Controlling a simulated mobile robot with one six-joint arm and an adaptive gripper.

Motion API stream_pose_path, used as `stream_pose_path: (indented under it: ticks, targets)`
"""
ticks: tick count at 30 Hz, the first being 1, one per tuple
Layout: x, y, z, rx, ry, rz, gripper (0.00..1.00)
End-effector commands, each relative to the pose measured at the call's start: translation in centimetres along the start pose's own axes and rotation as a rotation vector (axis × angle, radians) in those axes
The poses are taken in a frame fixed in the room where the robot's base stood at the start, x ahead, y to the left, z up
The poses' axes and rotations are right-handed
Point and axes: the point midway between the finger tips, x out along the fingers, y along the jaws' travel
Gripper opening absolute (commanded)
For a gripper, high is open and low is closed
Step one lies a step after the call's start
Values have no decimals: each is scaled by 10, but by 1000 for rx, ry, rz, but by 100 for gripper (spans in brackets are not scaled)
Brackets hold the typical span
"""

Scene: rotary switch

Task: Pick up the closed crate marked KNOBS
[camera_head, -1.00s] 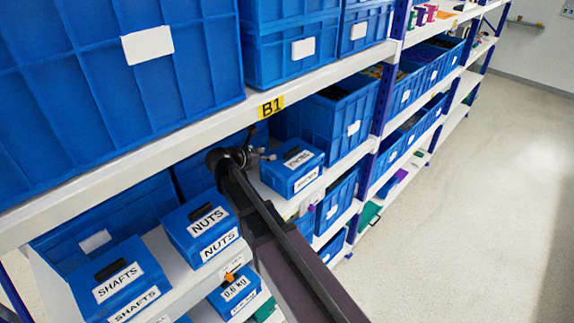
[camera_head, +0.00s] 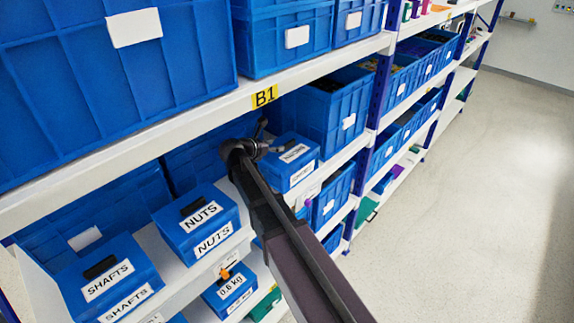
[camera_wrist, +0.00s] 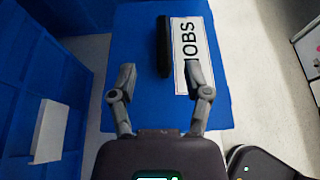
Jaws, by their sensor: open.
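The closed crate marked KNOBS is a blue box (camera_wrist: 140,45) with a black handle (camera_wrist: 163,47) on its lid. In the wrist view its white label reads "OBS", with the rest covered by a finger. My gripper (camera_wrist: 160,82) is open over the lid, its two fingers apart and the handle's near end between and just ahead of them. Nothing is held. In the head view the crate (camera_head: 276,164) sits on the middle shelf under the B1 tag, its label too small to read. My gripper (camera_head: 258,147) is at its left, partly hidden by my arm.
The closed NUTS crate (camera_head: 172,224) and SHAFTS crate (camera_head: 70,291) stand left on the same shelf. A large blue bin (camera_head: 318,117) is behind the KNOBS crate. The upper shelf edge (camera_head: 190,122) runs close above.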

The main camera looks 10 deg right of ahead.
Motion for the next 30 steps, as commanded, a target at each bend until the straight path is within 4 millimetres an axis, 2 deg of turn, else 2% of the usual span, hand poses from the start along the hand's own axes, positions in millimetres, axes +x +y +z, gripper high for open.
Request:
stream_pose_path:
  ticks: [4, 17, 30]
  targets:
    - [9, 0, -1, 0, 0, 0, 63]
    - [11, 0, -1, 0, 0, 1, 63]
    - [54, -1, -5, -1, 0, 1, 63]
